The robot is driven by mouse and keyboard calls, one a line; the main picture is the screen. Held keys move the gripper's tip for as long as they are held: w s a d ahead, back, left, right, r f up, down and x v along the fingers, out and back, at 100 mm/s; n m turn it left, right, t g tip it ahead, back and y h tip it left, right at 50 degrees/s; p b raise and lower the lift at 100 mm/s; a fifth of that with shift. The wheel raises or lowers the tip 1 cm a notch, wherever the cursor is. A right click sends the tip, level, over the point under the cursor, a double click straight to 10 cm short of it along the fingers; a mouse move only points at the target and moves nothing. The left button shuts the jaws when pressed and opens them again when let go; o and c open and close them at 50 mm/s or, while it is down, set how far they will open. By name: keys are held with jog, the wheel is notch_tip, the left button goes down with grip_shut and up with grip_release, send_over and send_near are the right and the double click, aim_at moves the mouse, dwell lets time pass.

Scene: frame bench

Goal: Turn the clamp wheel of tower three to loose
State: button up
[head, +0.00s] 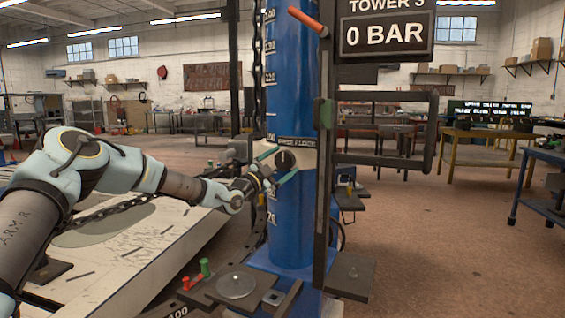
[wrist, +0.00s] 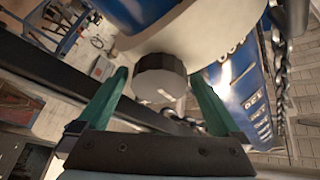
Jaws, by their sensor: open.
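The blue tower (head: 290,217) stands upright in the middle of the head view, under a sign (head: 386,30) reading "TOWER 3" and "0 BAR". A pale collar (head: 305,155) wraps the tower and carries a dark round clamp wheel (head: 285,160). My gripper (head: 277,164) is at the collar, its green fingers to either side of the wheel. In the wrist view the dark faceted wheel (wrist: 160,77) sits between the open fingertips of my gripper (wrist: 160,75), with gaps visible on both sides. I cannot tell the wheel's setting; the lettering on the collar is too small to read.
A dark upright rail (head: 324,130) with a green block runs right of the wheel, and an orange-red handle (head: 306,20) sticks out above. A chain hangs left of the tower. A pale bench plate (head: 120,245) lies below my arm. Open floor lies to the right.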

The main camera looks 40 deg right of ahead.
jog(key=c, duration=1.2)
jog(key=shift+c, duration=0.2)
jog(key=shift+f+n+b, duration=0.1)
jog(key=shift+n+b, duration=0.2)
jog(key=shift+b, duration=0.05)
